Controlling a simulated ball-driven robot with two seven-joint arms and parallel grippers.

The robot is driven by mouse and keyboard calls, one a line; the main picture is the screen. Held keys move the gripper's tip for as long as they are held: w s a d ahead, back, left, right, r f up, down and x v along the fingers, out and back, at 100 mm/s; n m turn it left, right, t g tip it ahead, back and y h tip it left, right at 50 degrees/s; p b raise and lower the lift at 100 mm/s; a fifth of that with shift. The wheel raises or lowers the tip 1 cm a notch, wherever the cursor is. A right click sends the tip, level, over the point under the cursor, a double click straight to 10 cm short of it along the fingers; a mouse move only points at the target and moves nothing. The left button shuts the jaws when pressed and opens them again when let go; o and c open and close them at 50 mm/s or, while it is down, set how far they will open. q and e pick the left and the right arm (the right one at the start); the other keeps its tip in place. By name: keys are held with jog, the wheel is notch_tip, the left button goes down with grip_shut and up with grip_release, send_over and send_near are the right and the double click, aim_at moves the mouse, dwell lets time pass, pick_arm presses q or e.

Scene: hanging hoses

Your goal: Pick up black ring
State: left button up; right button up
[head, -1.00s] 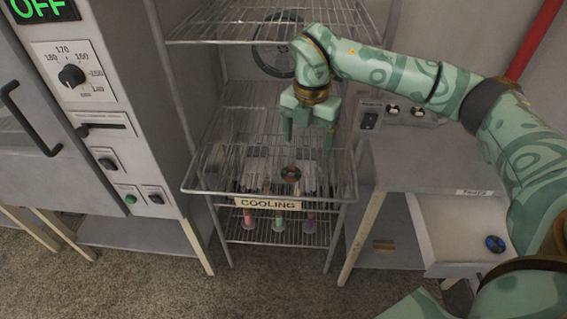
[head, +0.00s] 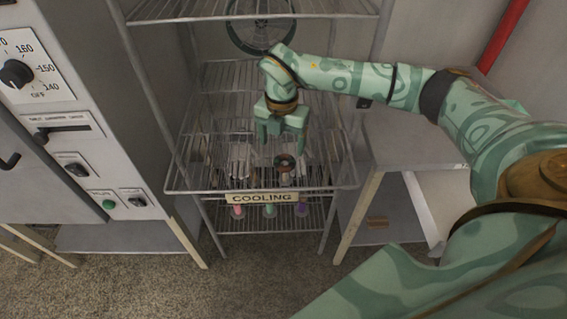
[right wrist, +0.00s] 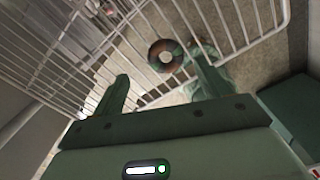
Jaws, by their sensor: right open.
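A dark ring with reddish and greenish patches (head: 278,163) lies in the wire basket (head: 200,191) of the rack labelled COOLING; it looks like the black ring. My right gripper (head: 281,143) points down over the basket, open and empty, just above and behind the ring in the head view. In the right wrist view the ring (right wrist: 155,47) shows between and slightly beyond the two open fingertips (right wrist: 161,68), not touched as far as I can tell. My left gripper is out of view.
White gloves (head: 240,160) lie in the basket left of the ring. A wire shelf (head: 250,12) hangs above the gripper. Colored items (head: 269,211) stand on the lower shelf. An oven-like cabinet (head: 120,110) is at left, a bench (head: 410,150) at right.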

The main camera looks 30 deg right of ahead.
aim_at(285, 157)
jog(key=f, duration=0.3)
jog(key=f+b, duration=0.1)
jog(key=f, duration=0.1)
jog(key=shift+s+f, duration=0.2)
jog(key=shift+s, duration=0.2)
jog(key=c, duration=1.1)
